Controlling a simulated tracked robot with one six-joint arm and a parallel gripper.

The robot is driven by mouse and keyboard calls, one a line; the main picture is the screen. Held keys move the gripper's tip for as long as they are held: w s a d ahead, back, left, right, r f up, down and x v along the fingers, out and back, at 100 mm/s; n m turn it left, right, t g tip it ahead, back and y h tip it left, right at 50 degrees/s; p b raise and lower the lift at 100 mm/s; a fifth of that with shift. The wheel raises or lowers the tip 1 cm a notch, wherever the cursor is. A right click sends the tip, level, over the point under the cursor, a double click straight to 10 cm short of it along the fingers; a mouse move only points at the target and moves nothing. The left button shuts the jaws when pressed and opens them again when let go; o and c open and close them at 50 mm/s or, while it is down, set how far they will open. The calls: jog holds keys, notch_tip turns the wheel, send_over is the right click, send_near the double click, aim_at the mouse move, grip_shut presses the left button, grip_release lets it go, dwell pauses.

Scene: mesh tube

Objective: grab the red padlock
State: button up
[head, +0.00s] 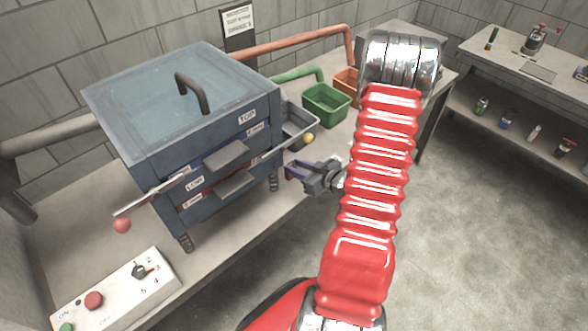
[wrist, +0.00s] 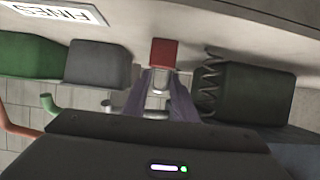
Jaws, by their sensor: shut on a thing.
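The red padlock (wrist: 164,53) shows in the wrist view, with its pale metal shackle toward me. My gripper (wrist: 158,80) has its two purple fingers at the shackle end and is shut on the padlock. The red body sticks out beyond the fingertips. In the head view my gripper (head: 293,172) is beside the front right of the blue sieve machine (head: 170,90), over the table edge. The padlock cannot be made out in the head view.
In the wrist view a spring leg (wrist: 208,84) and dark block (wrist: 255,95) are close on the right. A control box (head: 115,295) is at front left. Open floor lies right.

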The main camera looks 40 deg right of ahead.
jog(key=shift+r, duration=0.1)
jog(key=shift+r, duration=1.1)
jog(key=s+d+r, duration=0.1)
jog(key=s, duration=1.7)
jog(key=shift+w, duration=0.15)
